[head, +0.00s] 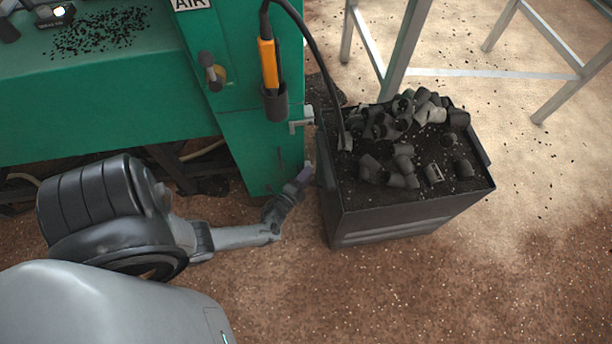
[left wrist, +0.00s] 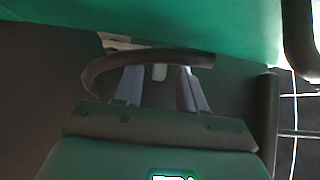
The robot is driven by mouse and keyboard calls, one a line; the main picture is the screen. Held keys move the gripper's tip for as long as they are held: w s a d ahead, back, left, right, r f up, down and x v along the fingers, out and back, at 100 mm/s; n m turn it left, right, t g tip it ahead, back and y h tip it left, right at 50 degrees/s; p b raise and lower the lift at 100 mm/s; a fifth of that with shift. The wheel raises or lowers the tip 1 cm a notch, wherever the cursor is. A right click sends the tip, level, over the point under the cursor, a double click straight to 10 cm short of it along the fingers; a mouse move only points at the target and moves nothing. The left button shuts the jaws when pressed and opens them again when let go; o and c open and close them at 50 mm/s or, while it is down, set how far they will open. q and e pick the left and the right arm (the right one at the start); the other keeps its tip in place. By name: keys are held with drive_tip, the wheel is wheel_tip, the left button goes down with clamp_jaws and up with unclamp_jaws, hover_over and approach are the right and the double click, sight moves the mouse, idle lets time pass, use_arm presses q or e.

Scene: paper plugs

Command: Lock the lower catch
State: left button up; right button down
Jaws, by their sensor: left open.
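My left gripper (head: 303,175) reaches low between the green machine and the black bin, its fingertips close to the lower catch (head: 309,167), a small grey piece mostly hidden by the fingers. In the left wrist view, my left gripper (left wrist: 158,74) is open. A small pale grey tab, seemingly part of the lower catch (left wrist: 159,73), shows between its two purplish fingers; I cannot tell whether they touch it. A dark curved bar crosses above the fingers. Higher up, a silver upper catch (head: 301,122) sits at the machine's edge beside the bin. My right gripper is not in view.
The black bin (head: 400,214) holds dark grit and several grey pipe fittings (head: 402,150). The green machine (head: 240,150) carries an orange-handled tool (head: 268,62) in a holder, with a black hose hanging to the bin. A metal frame (head: 400,45) stands behind. The brown floor in front is clear.

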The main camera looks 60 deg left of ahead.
use_arm(q)
drive_tip(key=shift+d, duration=0.15)
clamp_jaws()
drive_tip(key=n+t+y, duration=0.1)
drive_tip(key=s+f+n+t+y+b, duration=0.1)
drive_tip(key=n, duration=0.1)
drive_tip(key=s+a+f+n+b, duration=0.1)
drive_tip(key=shift+s+n+t+y, duration=0.25)
drive_tip(key=shift+n+t+y, duration=0.15)
idle(0.4)
unclamp_jaws()
drive_tip(key=shift+r, duration=0.15)
drive_tip(key=shift+d, duration=0.1)
